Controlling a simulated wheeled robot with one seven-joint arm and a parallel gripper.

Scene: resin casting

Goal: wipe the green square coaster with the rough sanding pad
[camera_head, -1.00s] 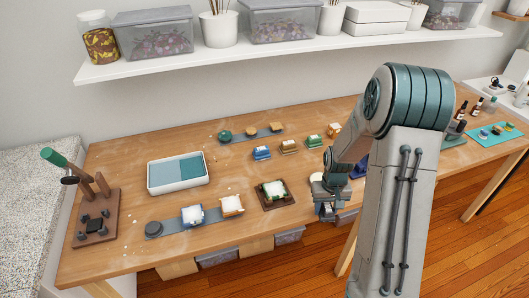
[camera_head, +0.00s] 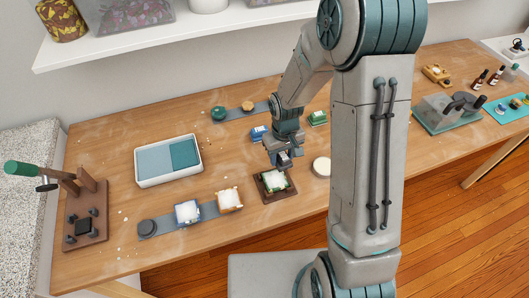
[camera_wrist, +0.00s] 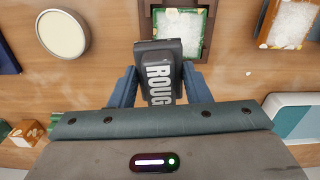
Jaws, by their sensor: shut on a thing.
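My gripper (camera_head: 282,152) is shut on a dark block lettered "ROUG…", the rough sanding pad (camera_wrist: 160,62). Its jaws grip the pad from both sides in the wrist view. The green square coaster (camera_wrist: 192,47), covered with white dust, sits in a dark brown square holder (camera_wrist: 145,20). The coaster also shows on the table in the head view (camera_head: 275,182). The pad overlaps the near edge of the holder in the wrist view; I cannot tell whether they touch.
A round cream disc (camera_wrist: 62,35) lies beside the holder. Blue-edged (camera_head: 187,212) and orange-edged (camera_head: 229,199) dusty coasters sit on a grey strip to the left. A two-colour tray (camera_head: 138,180) and a wooden clamp stand (camera_head: 82,212) are farther left.

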